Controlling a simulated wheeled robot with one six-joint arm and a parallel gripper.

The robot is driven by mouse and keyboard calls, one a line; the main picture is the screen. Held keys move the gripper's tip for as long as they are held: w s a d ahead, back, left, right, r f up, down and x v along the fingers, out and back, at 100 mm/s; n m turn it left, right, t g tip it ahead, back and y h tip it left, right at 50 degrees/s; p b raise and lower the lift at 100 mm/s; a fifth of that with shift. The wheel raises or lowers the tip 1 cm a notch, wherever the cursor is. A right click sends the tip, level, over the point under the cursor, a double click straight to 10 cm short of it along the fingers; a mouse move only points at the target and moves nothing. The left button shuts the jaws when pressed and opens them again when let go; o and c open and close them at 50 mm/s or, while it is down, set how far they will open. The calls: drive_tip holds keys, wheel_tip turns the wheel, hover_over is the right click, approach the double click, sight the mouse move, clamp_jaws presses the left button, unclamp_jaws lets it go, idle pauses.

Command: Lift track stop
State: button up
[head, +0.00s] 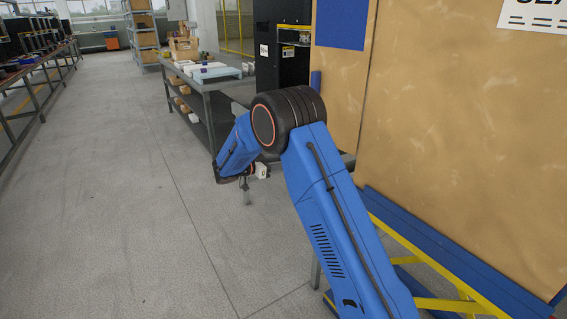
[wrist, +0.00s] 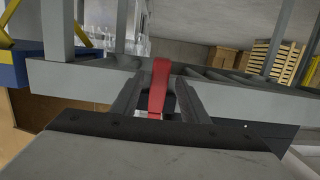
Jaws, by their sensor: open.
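A red bar (wrist: 159,84), which looks like the track stop, shows in the middle of the wrist view, at a grey metal rail (wrist: 80,80). My gripper (wrist: 158,92) is open, with one dark finger on each side of the red bar. I cannot tell whether the fingers touch it. The bar's lower end is partly hidden by the gripper body. In the head view my arm hides the red bar, and my gripper's fingers cannot be made out.
Dark curved shapes (wrist: 225,76) lie along the rail. A workbench (head: 208,98) with boxes stands beyond my arm in the head view. A large tan-panelled machine (head: 455,130) with a blue and yellow frame is close on the right. The floor (head: 110,190) at left is clear.

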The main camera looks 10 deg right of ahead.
drive_tip(key=v, duration=1.7)
drive_tip(key=shift+a, duration=0.15)
drive_tip(key=s+d+r+n+g+y, duration=0.25)
drive_tip(key=s+d+r, duration=0.25)
drive_tip(key=s+d, duration=0.55)
drive_tip(key=s+d+r+n+g+y, duration=0.25)
drive_tip(key=s+d+r+y, duration=0.2)
drive_tip(key=s+d, duration=0.6)
drive_tip(key=s+f+n+t+y, duration=0.1)
drive_tip(key=s+n+y, duration=0.3)
drive_tip(key=s, duration=1.1)
drive_tip(key=s+f+n+t+y, duration=0.1)
drive_tip(key=s+n+t+y, duration=0.2)
drive_tip(key=s, duration=1.3)
drive_tip(key=shift+a+f+n+t+y, duration=0.35)
drive_tip(key=shift+n+y, duration=0.35)
drive_tip(key=shift+n, duration=0.5)
